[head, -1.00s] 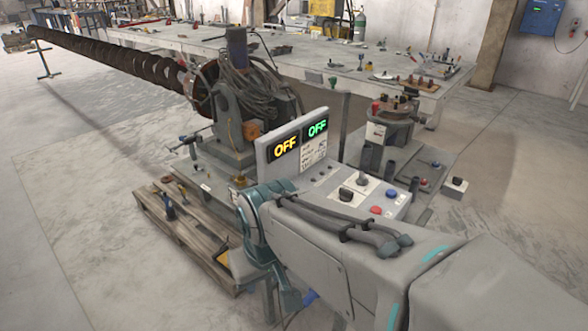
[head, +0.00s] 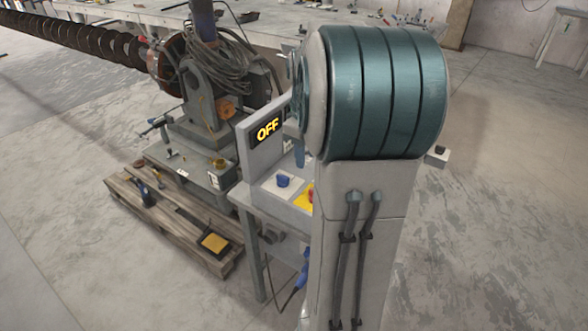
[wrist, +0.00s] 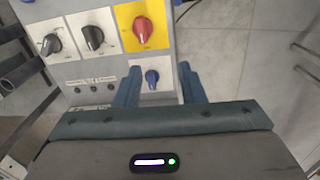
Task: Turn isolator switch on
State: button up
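In the wrist view my gripper (wrist: 159,70) is open, with its two fingers apart near a control panel. A small blue knob (wrist: 152,78) on a white plate shows between the fingers; I cannot tell whether they touch it. A red rotary switch (wrist: 142,29) on a yellow plate (wrist: 130,14) is just beyond the fingertips. No labels are readable, so I cannot tell which is the isolator. In the head view a blue knob (head: 283,181) and part of the yellow plate (head: 303,202) show, while my arm hides the rest.
Two black knobs (wrist: 93,38) (wrist: 50,44) sit left of the red switch. The auger (head: 75,45) and its drive unit (head: 205,90) stand behind left. A wooden pallet (head: 165,220) lies on the floor.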

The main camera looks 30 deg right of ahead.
jog(key=shift+n, duration=0.3)
jog(key=d+f, duration=0.1)
jog(key=f, duration=0.3)
jog(key=d+f, duration=0.1)
jog(key=f, duration=0.4)
jog(key=d+f, duration=0.2)
jog(key=f, duration=0.3)
jog(key=shift+w+f, duration=0.1)
grip_shut()
